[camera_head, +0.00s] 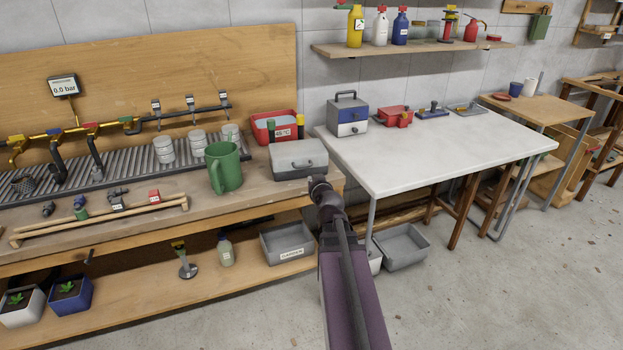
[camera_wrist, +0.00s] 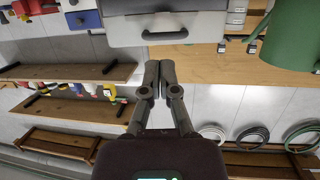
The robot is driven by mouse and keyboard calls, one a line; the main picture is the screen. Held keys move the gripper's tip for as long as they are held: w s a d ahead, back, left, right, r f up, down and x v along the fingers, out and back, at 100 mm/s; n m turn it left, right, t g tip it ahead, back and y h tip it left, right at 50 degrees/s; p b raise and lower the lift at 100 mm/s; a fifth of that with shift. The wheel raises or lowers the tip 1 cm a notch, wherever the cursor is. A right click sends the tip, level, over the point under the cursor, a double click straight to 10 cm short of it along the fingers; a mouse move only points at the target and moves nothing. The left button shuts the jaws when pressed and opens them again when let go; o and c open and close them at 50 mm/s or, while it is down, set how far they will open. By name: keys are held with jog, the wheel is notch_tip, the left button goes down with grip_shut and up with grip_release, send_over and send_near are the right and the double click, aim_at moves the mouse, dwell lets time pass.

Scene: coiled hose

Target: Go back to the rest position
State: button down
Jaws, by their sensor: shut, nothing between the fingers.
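My gripper (camera_head: 317,183) is at the end of my arm, in front of the right part of the bench, near the front of a grey box with a handle (camera_head: 298,160). In the wrist view my gripper's two fingers (camera_wrist: 160,68) are together with nothing between them. In that view the grey box (camera_wrist: 165,28) is just beyond the fingertips; I cannot tell the exact gap. Several coiled hoses (camera_wrist: 252,138) hang on the wall at the lower right of the wrist view.
A green mug (camera_head: 224,167) stands left of the grey box, and a red bin (camera_head: 273,126) behind it. A white table (camera_head: 430,150) stands to the right, with a toolbox (camera_head: 347,113) on it. Open floor (camera_head: 520,270) lies at the lower right.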

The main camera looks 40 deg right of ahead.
jog(key=shift+s+a+f, duration=0.1)
jog(key=shift+s+f, duration=0.05)
jog(key=shift+s, duration=0.05)
jog(key=shift+a, duration=0.15)
dwell(0.4)
